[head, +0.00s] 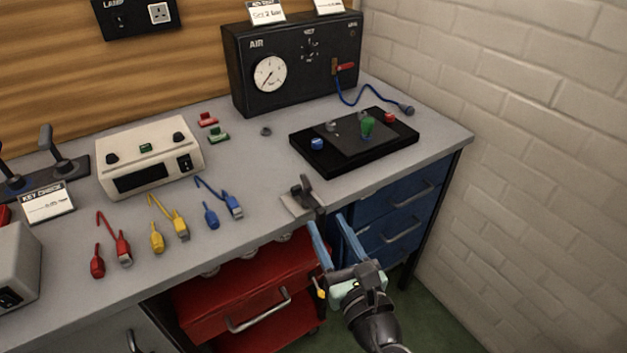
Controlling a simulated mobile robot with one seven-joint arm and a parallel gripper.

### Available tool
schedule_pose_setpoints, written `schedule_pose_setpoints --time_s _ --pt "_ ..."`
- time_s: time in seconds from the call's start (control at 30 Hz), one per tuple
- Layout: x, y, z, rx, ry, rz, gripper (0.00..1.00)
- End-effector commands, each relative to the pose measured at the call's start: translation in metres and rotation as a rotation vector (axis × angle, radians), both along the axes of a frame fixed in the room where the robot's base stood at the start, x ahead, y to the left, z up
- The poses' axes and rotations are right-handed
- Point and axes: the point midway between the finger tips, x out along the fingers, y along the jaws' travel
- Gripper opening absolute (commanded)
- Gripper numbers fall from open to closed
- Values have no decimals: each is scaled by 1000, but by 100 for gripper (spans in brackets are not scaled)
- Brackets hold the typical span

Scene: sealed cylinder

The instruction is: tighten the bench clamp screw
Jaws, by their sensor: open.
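The bench clamp (304,194) is a small grey and dark metal fitting at the front edge of the grey bench. Its dark upright part stands on a light plate, and a dark piece reaches over the edge. The screw cannot be made out clearly; the lower part is small and partly hidden near my fingers. My gripper (331,220) has two blue fingers, spread apart with nothing seen between them. It is just in front of the bench edge, below and right of the clamp. I cannot tell whether a finger touches the clamp.
A black tray (400,151) with small coloured parts lies behind the clamp. The black AIR box (292,66) stands at the back. Coloured leads (170,215) lie left. Below are an open-looking red drawer (250,290) and blue drawers (400,215). A brick wall (540,160) bounds the right.

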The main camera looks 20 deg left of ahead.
Motion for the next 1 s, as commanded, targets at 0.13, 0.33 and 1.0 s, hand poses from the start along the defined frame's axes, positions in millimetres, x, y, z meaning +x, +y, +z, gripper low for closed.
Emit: schedule_pose_setpoints --time_s 0.13,0.33,1.0 --pt "12 10 0 -7 -3 3 48" --pt "43 36 0 -8 -3 5 48" --pt "100 80 0 -1 0 2 48"
